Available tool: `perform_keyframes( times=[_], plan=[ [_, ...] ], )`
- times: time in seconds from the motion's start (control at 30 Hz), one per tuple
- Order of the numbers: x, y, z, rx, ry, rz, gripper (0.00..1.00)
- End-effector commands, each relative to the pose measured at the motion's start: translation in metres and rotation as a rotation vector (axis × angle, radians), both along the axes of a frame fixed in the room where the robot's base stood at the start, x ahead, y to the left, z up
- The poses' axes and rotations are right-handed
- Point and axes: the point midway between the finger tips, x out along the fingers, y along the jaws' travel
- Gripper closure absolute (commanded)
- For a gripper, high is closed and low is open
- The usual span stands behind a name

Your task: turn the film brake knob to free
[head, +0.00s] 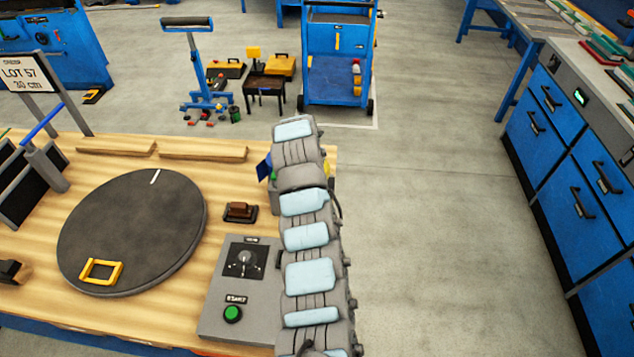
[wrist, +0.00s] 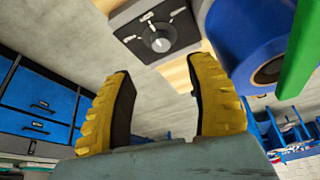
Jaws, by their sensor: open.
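In the wrist view a round grey knob (wrist: 160,42) sits on a black dial plate with small white labels, too small to read. The plate is on a grey box (wrist: 125,14). My gripper (wrist: 160,68) is open and empty, its two yellow-ribbed fingers apart. The knob shows beyond the gap between the fingertips, not touched. In the head view a grey panel (head: 213,318) carries a dial knob (head: 245,258) and a green button (head: 232,314); I cannot tell if it is the same knob. My arm hides the gripper there.
A blue roll (wrist: 245,45) and a green bar (wrist: 302,50) are close to the right finger in the wrist view. In the head view a dark turntable (head: 130,225) with a yellow frame and a brown block (head: 240,211) are on the wooden bench. Right of the arm is open floor.

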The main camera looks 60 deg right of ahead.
Motion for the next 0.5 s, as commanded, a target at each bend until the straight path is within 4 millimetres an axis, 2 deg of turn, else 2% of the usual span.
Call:
perform_keyframes(
  times=[0.5],
  plan=[
    [0.003, -0.02, -0.048, 0.0, -0.003, 0.0, 0.44]
  ],
)
